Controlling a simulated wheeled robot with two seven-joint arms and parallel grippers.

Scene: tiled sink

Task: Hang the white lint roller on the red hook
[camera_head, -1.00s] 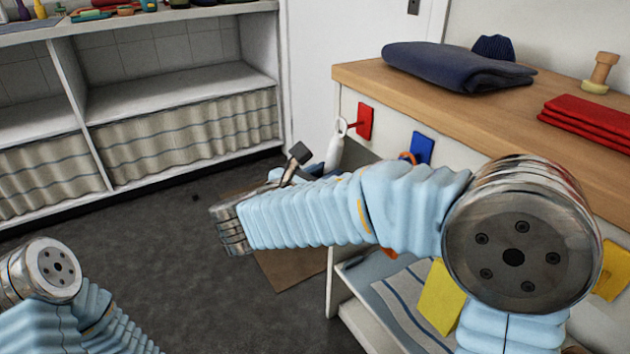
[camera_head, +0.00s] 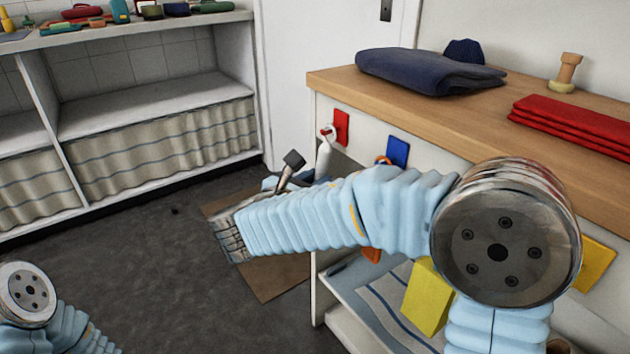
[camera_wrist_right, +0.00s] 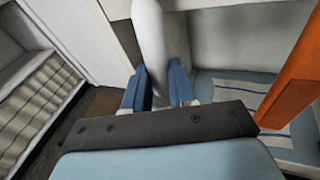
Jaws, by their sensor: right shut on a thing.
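The white lint roller (camera_head: 323,160) hangs upright below the red hook (camera_head: 341,127) on the counter's side panel. Its white ring overlaps the hook's peg in the head view; I cannot tell for certain whether the ring is around the peg. In the right wrist view, the roller's white body (camera_wrist_right: 150,40) runs down between the blue fingers of my right gripper (camera_wrist_right: 158,88), which is shut on it. My right forearm hides the roller's lower part and most of the gripper in the head view. My left arm shows at the lower left, its gripper out of frame.
A blue hook (camera_head: 397,151) to the right bears an orange item (camera_head: 371,255), also close by on the right in the wrist view (camera_wrist_right: 300,70). A yellow block (camera_head: 427,297) is below my forearm. Folded cloths lie on the wooden counter (camera_head: 330,80).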

